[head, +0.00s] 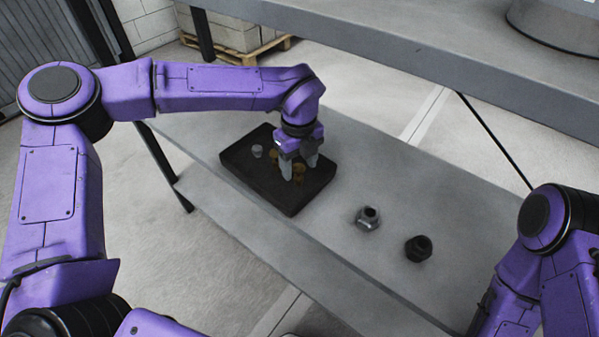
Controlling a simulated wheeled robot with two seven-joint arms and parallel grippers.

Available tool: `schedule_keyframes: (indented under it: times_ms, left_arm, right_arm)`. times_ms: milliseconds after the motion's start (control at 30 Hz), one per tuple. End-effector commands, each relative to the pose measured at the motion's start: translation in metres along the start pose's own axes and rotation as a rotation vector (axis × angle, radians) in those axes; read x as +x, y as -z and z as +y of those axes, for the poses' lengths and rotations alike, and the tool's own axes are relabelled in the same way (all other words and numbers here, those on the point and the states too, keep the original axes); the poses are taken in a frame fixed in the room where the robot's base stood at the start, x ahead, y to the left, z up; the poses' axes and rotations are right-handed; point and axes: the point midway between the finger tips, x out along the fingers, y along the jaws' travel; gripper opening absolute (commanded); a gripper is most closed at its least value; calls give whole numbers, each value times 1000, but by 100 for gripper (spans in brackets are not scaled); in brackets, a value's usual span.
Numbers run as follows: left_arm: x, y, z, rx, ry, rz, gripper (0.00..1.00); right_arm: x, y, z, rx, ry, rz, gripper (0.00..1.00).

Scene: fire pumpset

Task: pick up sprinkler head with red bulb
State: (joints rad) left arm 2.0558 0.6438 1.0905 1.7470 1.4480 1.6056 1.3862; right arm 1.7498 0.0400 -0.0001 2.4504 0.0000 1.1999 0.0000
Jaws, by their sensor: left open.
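A black tray (292,204) lies on the grey bench. Small brass-coloured pieces (299,172) that look like sprinkler heads sit in it, partly hidden by my left gripper. A pale silvery piece (257,151) stands in the tray's left part. I cannot make out a red bulb on any of them at this size. My left gripper (298,172) is open, pointing down over the tray, with its fingers close around or beside the brass pieces. Whether it touches one cannot be told. My right arm shows at the right edge, and its gripper is out of view.
A silver fitting (368,219) and a dark fitting (418,248) stand on the bench (400,180) to the right of the tray. A higher grey shelf (420,65) runs above the bench at the back. The bench behind the fittings is clear.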

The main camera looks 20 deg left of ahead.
Motion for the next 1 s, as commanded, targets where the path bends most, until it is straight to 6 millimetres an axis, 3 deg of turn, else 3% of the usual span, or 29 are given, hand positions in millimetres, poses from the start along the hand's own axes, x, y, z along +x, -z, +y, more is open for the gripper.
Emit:
schedule_keyframes:
  times_ms: [233, 500, 533, 700, 1000]
  left_arm:
    - [42, -6, -3, 3, -3, 2, 61]
    - [50, -6, -4, 5, 0, 1, 61]
    - [50, -6, -4, 5, 0, 0, 58]
    - [49, -6, -4, 5, 0, 0, 2]
    - [48, -6, -4, 6, 1, 0, 1]
  right_arm:
    - [-4, 2, 0, 0, 0, 0, 43]
    - [-4, 2, 0, 0, 0, 1, 43]
    - [-4, 2, 0, 0, 0, 1, 43]
    - [-4, 2, 0, 0, 0, 1, 43]
    - [-4, 2, 0, 0, 0, 1, 43]
